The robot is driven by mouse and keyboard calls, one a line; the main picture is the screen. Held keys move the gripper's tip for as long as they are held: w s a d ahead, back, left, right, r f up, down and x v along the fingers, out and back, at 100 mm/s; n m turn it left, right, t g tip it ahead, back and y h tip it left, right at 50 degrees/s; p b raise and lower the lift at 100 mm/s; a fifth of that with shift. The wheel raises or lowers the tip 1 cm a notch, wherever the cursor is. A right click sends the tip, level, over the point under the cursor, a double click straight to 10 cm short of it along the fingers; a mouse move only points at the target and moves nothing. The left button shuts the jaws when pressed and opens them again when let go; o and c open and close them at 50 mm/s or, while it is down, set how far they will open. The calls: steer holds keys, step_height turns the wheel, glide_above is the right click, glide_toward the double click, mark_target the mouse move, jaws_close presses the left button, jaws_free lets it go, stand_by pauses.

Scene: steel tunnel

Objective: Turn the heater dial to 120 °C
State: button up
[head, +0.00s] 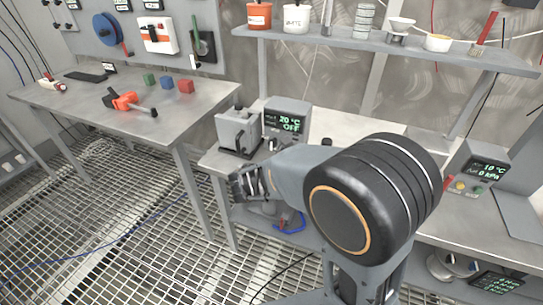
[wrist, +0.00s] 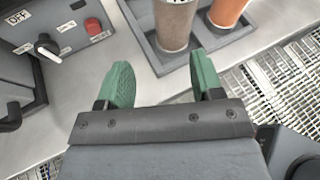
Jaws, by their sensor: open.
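The heater's control box (head: 288,108) stands on the bench in the head view. Its screen (head: 289,124) reads 20 °C and OFF. In the wrist view the dial (wrist: 46,46), a black knob with a white pointer, is on the panel at upper left. A red button (wrist: 93,25) is to its right. My gripper (wrist: 162,68) is open and empty, its two green fingers apart. The dial is to the left of the fingers, not between them. In the head view my gripper (head: 243,184) is in front of the bench edge, below the heater, and my arm hides part of the bench.
In the wrist view a grey tray (wrist: 158,60) with a metal cylinder (wrist: 174,22) and an orange cylinder (wrist: 226,10) is just beyond the fingers. A second box (head: 480,172) reading 10 °C stands at right. A side table (head: 75,92) with coloured blocks is at left.

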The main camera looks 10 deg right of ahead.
mark_target(272, 145)
steer(key=w+a+f+n+t+b, duration=0.1)
steer(key=w+a+n+t, duration=0.1)
steer(key=a+n, duration=0.1)
steer(key=w+a+f+n+t+y+b, duration=0.1)
steer(key=w+a+f+n+t, duration=0.1)
steer(key=n, duration=0.3)
steer(key=w+a+f+n+t+b, duration=0.1)
steer(key=w+a+n+t, duration=0.2)
steer(key=a+n, duration=0.1)
steer(key=shift+w+a+f+t, duration=0.15)
steer(key=shift+a+f+t, duration=0.1)
steer(key=shift+f+t, duration=0.15)
steer(key=shift+n+y, duration=0.3)
steer(key=x, duration=1.1)
steer(key=shift+w+r, duration=0.15)
steer(key=shift+w, duration=0.35)
steer(key=shift+b+x, duration=0.3)
steer(key=shift+x, duration=0.5)
steer(key=c, duration=0.9)
steer(key=shift+b, duration=0.3)
